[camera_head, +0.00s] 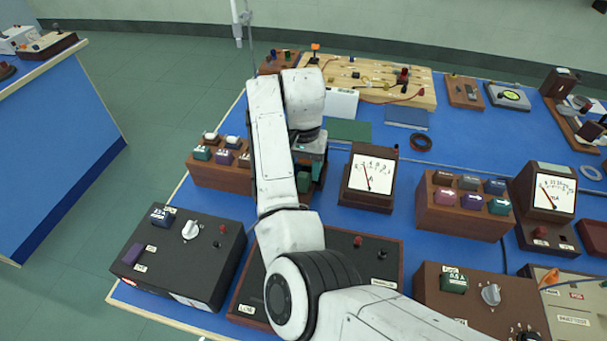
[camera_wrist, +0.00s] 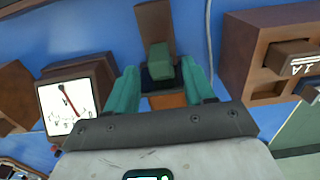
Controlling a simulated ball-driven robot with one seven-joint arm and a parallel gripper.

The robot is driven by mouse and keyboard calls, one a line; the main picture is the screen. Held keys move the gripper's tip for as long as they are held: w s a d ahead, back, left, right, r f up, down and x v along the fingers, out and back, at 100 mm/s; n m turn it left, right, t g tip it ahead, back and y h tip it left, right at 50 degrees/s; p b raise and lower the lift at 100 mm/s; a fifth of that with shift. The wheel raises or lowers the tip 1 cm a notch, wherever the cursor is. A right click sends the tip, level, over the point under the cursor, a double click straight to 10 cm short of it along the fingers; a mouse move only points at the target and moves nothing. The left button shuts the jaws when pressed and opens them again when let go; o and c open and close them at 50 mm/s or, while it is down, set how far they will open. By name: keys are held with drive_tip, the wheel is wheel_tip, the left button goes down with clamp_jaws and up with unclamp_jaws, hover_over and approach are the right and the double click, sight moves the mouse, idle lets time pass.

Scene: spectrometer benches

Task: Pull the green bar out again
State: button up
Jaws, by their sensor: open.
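The green bar (camera_wrist: 160,58) sits upright in a dark opening of a narrow brown wooden holder (camera_wrist: 155,20) in the wrist view. My gripper (camera_wrist: 159,72) is open, with one teal finger on each side of the bar and gaps between. In the head view my gripper (camera_head: 312,166) points down behind my arm. A green piece, likely the bar, shows below it (camera_head: 304,182). How deep the bar sits is hidden.
A meter (camera_head: 370,178) stands right of the gripper, and a brown block with coloured plugs (camera_head: 213,172) stands left. A black-topped box (camera_head: 360,270) lies in front. A green flat plate (camera_head: 349,130) lies behind on the blue bench top.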

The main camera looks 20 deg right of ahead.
drive_tip(key=shift+f, duration=1.55)
clamp_jaws()
